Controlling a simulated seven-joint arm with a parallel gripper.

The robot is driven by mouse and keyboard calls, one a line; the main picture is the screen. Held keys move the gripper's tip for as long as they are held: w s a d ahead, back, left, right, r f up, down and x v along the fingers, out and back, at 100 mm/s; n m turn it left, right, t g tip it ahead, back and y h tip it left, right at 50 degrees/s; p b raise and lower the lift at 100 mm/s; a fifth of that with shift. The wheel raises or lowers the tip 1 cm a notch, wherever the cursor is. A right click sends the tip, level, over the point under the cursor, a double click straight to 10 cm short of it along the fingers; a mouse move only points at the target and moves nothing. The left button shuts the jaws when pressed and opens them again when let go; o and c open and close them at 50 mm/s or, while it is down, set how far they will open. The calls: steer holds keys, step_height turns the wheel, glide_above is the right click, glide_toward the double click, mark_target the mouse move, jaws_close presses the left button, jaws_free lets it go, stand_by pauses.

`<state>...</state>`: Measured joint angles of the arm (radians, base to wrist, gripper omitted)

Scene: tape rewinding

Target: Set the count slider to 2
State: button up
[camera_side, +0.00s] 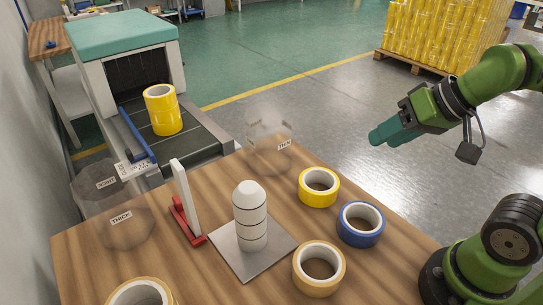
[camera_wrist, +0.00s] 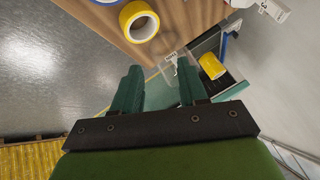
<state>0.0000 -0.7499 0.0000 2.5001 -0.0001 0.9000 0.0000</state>
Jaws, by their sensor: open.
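My gripper (camera_side: 378,136) is raised in open air, right of the table and far from the conveyor. In the wrist view my gripper (camera_wrist: 158,72) has its two green fingers apart, with nothing between them. A white plate with dark markings (camera_side: 137,168) sits at the conveyor's near end, beside a blue bar (camera_side: 137,135). A white piece with a dark mark like a 3 (camera_wrist: 272,10) shows at the wrist view's top right. Which part is the count slider, and its setting, I cannot tell. My gripper touches none of these.
On the wooden table (camera_side: 85,255) stand a white peg (camera_side: 250,215) on a grey plate, a red base with white upright (camera_side: 183,195), a yellow roll (camera_side: 319,188), a blue roll (camera_side: 360,224) and tan rolls (camera_side: 319,268). Clear labelled bins line its edges. A yellow roll (camera_side: 162,110) stands on the conveyor.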

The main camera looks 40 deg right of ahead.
steer(key=o, duration=0.4)
steer(key=shift+a+f, duration=0.15)
steer(key=shift+f, duration=0.1)
steer(key=shift+c, duration=0.2)
steer(key=w+a+g, duration=0.3)
steer(key=w+a, duration=0.2)
steer(key=w, duration=0.6)
steer(key=m+g+y, duration=0.2)
steer(key=m+g, duration=0.2)
steer(key=m, duration=1)
glide_toward(178, 199)
steer(key=shift+y, duration=0.3)
steer(key=x, duration=0.9)
steer(key=shift+d+f, duration=0.2)
